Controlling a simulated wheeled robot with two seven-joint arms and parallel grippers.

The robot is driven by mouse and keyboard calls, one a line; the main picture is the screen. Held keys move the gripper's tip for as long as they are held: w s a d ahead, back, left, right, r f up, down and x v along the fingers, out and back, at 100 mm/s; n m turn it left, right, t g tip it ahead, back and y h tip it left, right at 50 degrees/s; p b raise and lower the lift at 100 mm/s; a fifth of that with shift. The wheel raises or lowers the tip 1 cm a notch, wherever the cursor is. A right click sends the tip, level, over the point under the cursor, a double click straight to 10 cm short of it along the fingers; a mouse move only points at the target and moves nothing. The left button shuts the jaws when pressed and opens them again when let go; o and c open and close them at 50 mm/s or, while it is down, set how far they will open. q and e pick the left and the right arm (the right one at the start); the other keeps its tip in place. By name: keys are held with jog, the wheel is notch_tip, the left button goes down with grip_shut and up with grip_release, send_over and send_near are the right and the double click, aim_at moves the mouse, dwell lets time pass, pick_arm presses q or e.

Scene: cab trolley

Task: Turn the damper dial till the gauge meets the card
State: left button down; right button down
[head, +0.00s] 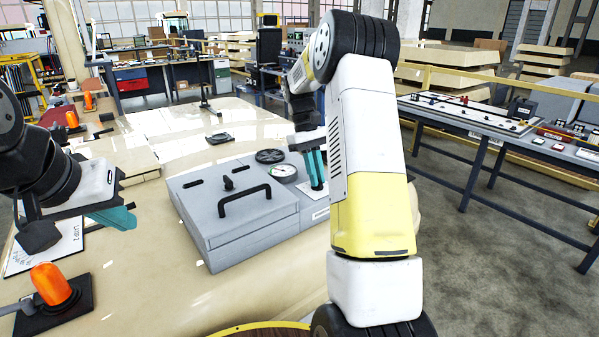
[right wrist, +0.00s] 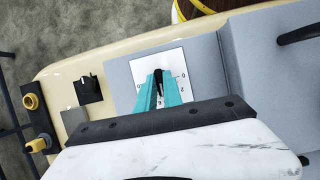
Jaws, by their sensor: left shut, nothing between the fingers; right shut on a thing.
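The damper dial is a dark knob (right wrist: 158,77) on a white numbered plate (right wrist: 174,62) in the right wrist view. My right gripper (right wrist: 158,88) is shut on it; its teal fingers also show in the head view (head: 316,172), hiding most of the knob. The round gauge (head: 283,172) has a white face and sits on the grey box left of that gripper; its reading is too small to tell. A white card (head: 48,248) with printing lies at the far left, partly hidden by my left arm. My left gripper (head: 122,216) is shut and empty above the bench, near the card.
The grey box (head: 225,235) has a black carrying handle (head: 245,200) and a black handwheel (head: 270,155). An orange-capped lever (head: 50,285) stands on a black plate at front left. Cream surface lies clear between lever and box. A side table (head: 480,122) stands at right.

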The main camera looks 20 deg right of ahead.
dwell(0.3)
jog(key=c, duration=1.5)
grip_release()
jog(key=v, duration=0.7)
jog(key=shift+w+r, duration=0.15)
jog(key=shift+r, duration=0.25)
jog(key=shift+r, duration=0.1)
